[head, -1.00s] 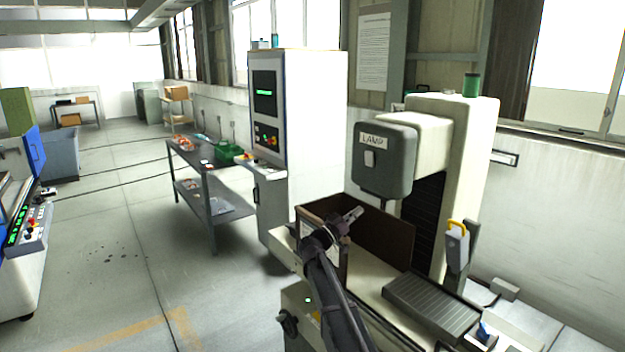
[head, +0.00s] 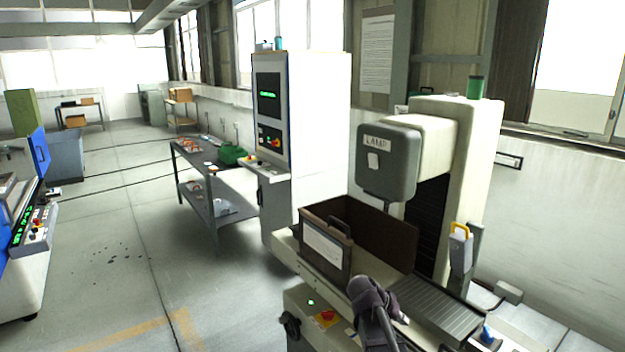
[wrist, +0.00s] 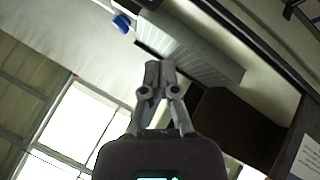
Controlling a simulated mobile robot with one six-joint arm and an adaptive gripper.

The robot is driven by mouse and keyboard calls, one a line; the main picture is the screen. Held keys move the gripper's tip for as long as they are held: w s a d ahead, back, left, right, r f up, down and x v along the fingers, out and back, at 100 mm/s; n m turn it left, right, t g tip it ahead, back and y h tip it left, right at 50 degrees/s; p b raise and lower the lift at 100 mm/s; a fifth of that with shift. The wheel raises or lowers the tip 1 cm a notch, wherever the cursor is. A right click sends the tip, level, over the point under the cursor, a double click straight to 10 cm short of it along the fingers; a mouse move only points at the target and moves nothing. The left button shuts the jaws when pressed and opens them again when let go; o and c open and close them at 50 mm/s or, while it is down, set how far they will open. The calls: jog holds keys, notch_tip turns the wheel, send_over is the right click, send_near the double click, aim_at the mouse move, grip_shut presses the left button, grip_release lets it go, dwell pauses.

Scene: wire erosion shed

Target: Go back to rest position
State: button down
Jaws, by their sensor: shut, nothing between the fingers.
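My gripper (wrist: 160,78) shows in the wrist view with its two fingers together and nothing between them. In the head view my dark arm reaches up from the bottom edge, and its end is low in front of the machine. The fingers are hard to make out there. The end of the arm is beside the ribbed grey plate (head: 437,308) and to the lower right of the open brown box (head: 385,238). In the wrist view the ribbed plate (wrist: 195,48) lies beyond the fingertips, and the dark box (wrist: 240,125) is to their right.
A grey head marked LAMP (head: 388,165) overhangs the box. A yellow-handled item (head: 460,240) hangs on the machine column. A white control cabinet (head: 320,150) and a grey shelf table (head: 195,165) stand to the left. Open floor (head: 110,240) lies left of the machine.

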jog(key=s+a+f+n+g+y, duration=0.1)
jog(key=s+a+f+n+y, duration=0.1)
jog(key=s+a+y, duration=0.2)
jog(key=s+a+f+n+g+y, duration=0.1)
jog(key=s+a+f+n+y, duration=0.2)
jog(key=s, duration=0.7)
jog(key=shift+s+a+n+y, duration=0.25)
jog(key=shift+a+n+y, duration=0.1)
jog(key=shift+y, duration=0.45)
jog(key=shift+f, duration=0.1)
